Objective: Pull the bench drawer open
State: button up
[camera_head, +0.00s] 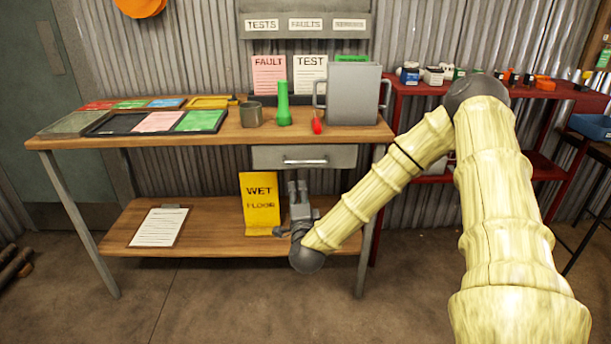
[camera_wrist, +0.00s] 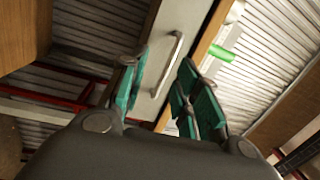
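The bench drawer (camera_head: 304,157) is a grey front under the right part of the wooden bench top, with a pale bar handle (camera_head: 305,162). It looks shut, its face near the bench's front edge. My gripper (camera_head: 297,187) is below the drawer, its fingers pointing up toward the handle. In the wrist view the drawer front (camera_wrist: 182,30) and the handle (camera_wrist: 168,64) show beyond the fingers. My gripper (camera_wrist: 160,92) is open there, with a wide gap between the green finger pads. The handle lies ahead in the gap, and the fingers appear apart from it.
The bench top (camera_head: 150,137) carries trays, a green torch (camera_head: 284,104), a grey jug (camera_head: 353,94) and a mug. On the lower shelf (camera_head: 200,225), a yellow wet-floor sign (camera_head: 260,204) stands left of my gripper, near a clipboard (camera_head: 160,227). Floor in front is clear.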

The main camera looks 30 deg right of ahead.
aim_at(305, 162)
jog(key=w+d+r, duration=0.1)
jog(key=w+d, duration=0.1)
jog(key=w, duration=0.1)
jog(key=w+d+r+m+h+b, duration=0.1)
jog(key=w+d, duration=0.2)
jog(key=w+d+r+m+h, duration=0.1)
jog(key=w+d+r, duration=0.1)
jog(key=w+d, duration=0.1)
jog(key=shift+d, duration=0.2)
dwell(0.3)
grip_shut()
